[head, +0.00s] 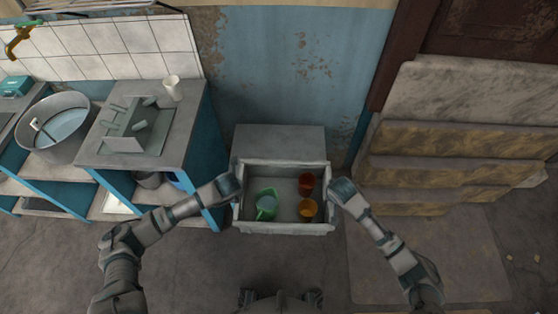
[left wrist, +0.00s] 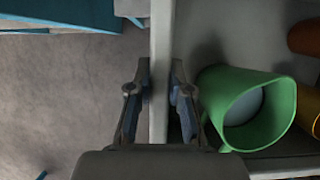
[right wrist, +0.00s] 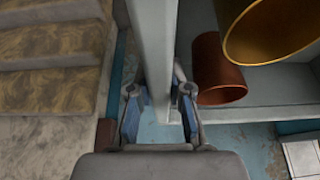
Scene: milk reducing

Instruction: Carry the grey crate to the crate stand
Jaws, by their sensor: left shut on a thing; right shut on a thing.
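The grey crate (head: 283,229) is between my two arms in the head view, with a green mug (head: 266,204), a red-brown cup (head: 306,184) and an orange cup (head: 307,208) inside. The grey crate stand (head: 280,138) is against the blue wall, just behind the crate, which overlaps its near part. My left gripper (left wrist: 159,85) is shut on the crate's left wall, one finger on each side. My right gripper (right wrist: 160,90) is shut on the crate's right wall in the same way. Whether the crate touches the stand cannot be told.
A counter (head: 178,128) with a dish rack and a white cup (head: 173,88) stands to the left, beside a large metal basin (head: 62,150). Stone steps (head: 450,140) rise on the right. The floor (head: 200,270) near me is clear.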

